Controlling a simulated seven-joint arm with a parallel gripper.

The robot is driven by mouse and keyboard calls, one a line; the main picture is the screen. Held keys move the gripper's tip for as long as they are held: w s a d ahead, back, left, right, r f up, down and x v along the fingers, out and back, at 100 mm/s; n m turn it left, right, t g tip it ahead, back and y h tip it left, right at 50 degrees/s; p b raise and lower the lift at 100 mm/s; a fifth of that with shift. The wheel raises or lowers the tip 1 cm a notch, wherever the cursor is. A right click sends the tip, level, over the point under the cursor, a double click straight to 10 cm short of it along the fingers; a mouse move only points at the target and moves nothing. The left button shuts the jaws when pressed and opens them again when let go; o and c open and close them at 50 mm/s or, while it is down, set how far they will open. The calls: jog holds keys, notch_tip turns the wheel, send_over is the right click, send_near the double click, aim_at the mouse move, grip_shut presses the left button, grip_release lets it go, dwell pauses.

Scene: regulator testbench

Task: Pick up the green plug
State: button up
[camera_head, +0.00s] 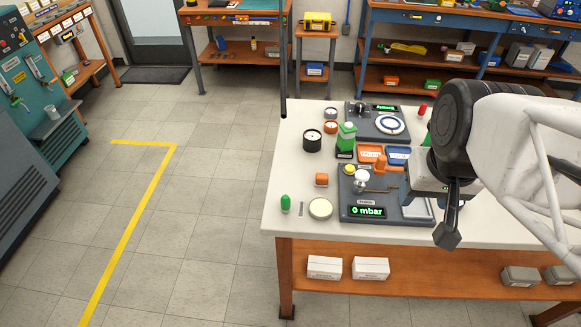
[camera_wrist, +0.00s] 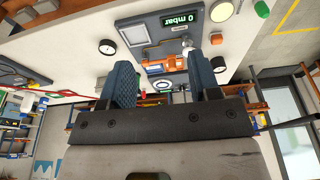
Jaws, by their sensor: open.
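The green plug (camera_head: 285,202) stands at the front left of the white table, a small rounded green piece. A green rounded piece (camera_wrist: 262,9) at the top right of the wrist view looks like the same plug. My gripper (camera_head: 447,215) is over the right side of the table, well to the right of the plug, with nothing between its fingers. In the wrist view my gripper (camera_wrist: 163,78) shows two blue ribbed fingers spread wide apart. In the head view one finger hangs down dark and the other is not clear.
The grey test unit (camera_head: 362,211) reading 0 mbar stands between plug and gripper. A pale round disc (camera_head: 320,208) and an orange block (camera_head: 321,179) are near the plug. A black gauge (camera_head: 312,141) and a green block (camera_head: 347,138) stand farther back.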

jog(key=w+a+f+m+g+y, duration=0.3)
jog(key=w+a+f+m+y, duration=0.2)
jog(key=a+f+m+y, duration=0.45)
jog(key=m+t+y, duration=0.3)
jog(key=m+y, duration=0.1)
jog(key=m, duration=0.6)
send_near(289, 198)
jog(key=shift+h, duration=0.25)
jog(key=a, duration=0.4)
jog(key=shift+s+a+f, duration=0.1)
jog(key=shift+a+f, duration=0.2)
jog(key=shift+w+a+f+m, duration=0.1)
jog(key=shift+w+f+m, duration=0.3)
jog(key=shift+f+m, duration=0.15)
jog(key=shift+a, duration=0.1)
jog(key=shift+x, duration=1.15)
jog(key=shift+x, duration=2.6)
